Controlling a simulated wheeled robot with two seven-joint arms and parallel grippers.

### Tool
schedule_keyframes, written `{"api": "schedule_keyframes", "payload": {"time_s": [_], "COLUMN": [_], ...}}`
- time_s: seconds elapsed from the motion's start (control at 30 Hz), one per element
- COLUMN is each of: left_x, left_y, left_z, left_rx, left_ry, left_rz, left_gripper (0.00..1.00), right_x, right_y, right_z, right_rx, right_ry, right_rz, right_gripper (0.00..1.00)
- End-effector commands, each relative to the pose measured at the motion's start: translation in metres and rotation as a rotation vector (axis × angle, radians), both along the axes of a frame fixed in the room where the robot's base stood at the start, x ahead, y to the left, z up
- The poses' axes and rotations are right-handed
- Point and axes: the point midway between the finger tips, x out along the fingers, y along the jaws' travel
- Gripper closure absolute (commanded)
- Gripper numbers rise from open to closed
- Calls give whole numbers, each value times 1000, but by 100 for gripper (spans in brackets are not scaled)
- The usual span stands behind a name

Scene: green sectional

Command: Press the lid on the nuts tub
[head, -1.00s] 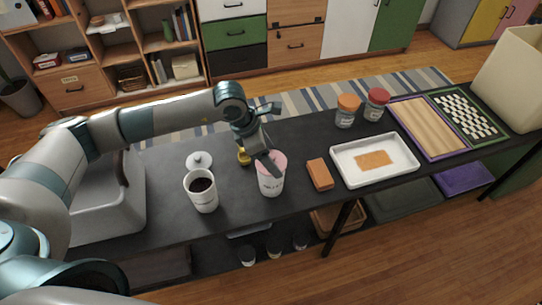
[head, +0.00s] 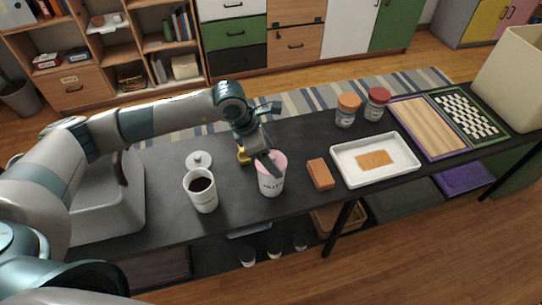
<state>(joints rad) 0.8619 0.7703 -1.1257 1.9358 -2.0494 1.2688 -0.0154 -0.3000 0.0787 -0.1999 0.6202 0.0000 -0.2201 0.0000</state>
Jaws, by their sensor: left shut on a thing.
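The nuts tub (head: 271,187) is a white tub with dark lettering, upright on the dark table. Its pink lid (head: 279,160) is at the tub's mouth. I cannot tell whether it is fully seated. My left gripper (head: 272,168) reaches down over the lid from the upper left, its dark fingers across the pink top. It is shut on the lid, and the fingers hide part of it. My right gripper is out of view.
A white canister with dark contents (head: 205,197) and a loose white lid (head: 199,160) stand left of the tub. An orange block (head: 320,174) and a white tray (head: 347,167) lie to the right. Two jars (head: 347,112) stand behind.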

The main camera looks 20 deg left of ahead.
Motion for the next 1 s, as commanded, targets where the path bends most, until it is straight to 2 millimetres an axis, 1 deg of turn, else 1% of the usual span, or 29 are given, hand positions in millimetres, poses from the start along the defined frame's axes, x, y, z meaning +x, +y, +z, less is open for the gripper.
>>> {"api": "schedule_keyframes", "payload": {"time_s": [0.2,0.67,0.7,0.77,0.8,0.97,1.0], "left_x": [0,0,0,0,0,0,0], "left_y": [0,0,0,0,0,0,0], "left_z": [-1,-1,-1,-1,-1,-1,-1], "left_rx": [-1,-1,-1,-1,-1,-1,0], "left_ry": [-1,-1,-1,-1,-1,-1,0], "left_rz": [0,0,0,0,0,0,0], "left_gripper": [51,51,26,11,8,8,6], "right_x": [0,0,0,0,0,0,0], "right_y": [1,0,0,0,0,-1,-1], "right_z": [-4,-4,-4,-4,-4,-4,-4], "right_rx": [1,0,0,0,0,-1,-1], "right_ry": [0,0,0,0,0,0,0], "right_rz": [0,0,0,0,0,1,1], "right_gripper": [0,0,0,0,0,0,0]}}
